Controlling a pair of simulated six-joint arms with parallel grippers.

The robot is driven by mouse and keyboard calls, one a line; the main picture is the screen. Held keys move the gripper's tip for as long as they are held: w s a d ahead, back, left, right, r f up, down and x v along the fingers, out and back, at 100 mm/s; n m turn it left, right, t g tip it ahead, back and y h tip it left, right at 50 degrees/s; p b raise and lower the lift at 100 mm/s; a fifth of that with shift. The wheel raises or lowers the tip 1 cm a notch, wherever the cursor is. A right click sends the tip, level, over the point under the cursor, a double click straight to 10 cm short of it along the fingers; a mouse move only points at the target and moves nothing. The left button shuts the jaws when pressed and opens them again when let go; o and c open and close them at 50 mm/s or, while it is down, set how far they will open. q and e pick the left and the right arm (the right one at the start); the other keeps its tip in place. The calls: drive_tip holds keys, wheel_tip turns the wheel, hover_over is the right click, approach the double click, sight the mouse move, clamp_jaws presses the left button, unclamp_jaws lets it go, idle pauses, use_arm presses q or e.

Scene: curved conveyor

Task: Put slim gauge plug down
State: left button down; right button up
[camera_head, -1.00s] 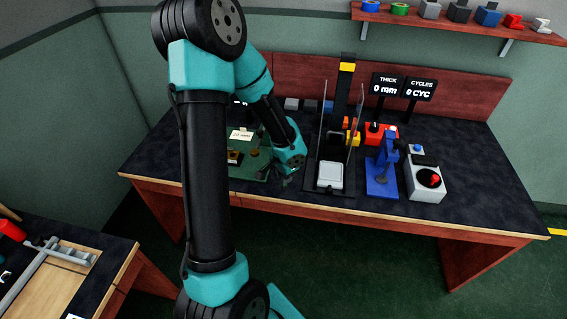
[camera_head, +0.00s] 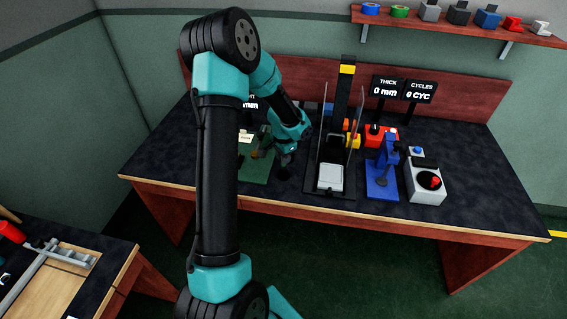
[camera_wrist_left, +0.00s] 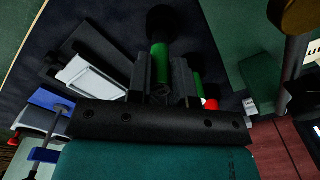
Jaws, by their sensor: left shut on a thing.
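My left gripper (camera_head: 284,157) hangs over the bench, at the right edge of a green board (camera_head: 258,174). In the left wrist view its fingers (camera_wrist_left: 161,85) are shut on the slim gauge plug (camera_wrist_left: 160,62), a green cylinder with a wider black end pointing away from the gripper. A second green and black piece (camera_wrist_left: 197,84) shows just right of the fingers, with a red bit beyond it; I cannot tell whether it stands apart. In the head view the plug is too small and dark to make out. My right gripper is not in view.
Right of the gripper stands a dark press-like fixture (camera_head: 343,194) with a pale block (camera_head: 330,178) and upright clear panels. Further right are a blue tool (camera_head: 382,180) and a grey box with a red knob (camera_head: 427,184). A brass knob (camera_wrist_left: 297,14) rises from the board.

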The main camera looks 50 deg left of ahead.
use_arm(q)
drive_tip(key=shift+w+a+f, duration=0.15)
drive_tip(key=shift+f, duration=1.65)
drive_tip(key=shift+f, duration=0.1)
drive_tip(key=c, duration=1)
unclamp_jaws()
wheel_tip(320, 180, up, 12)
drive_tip(key=shift+r, duration=0.1)
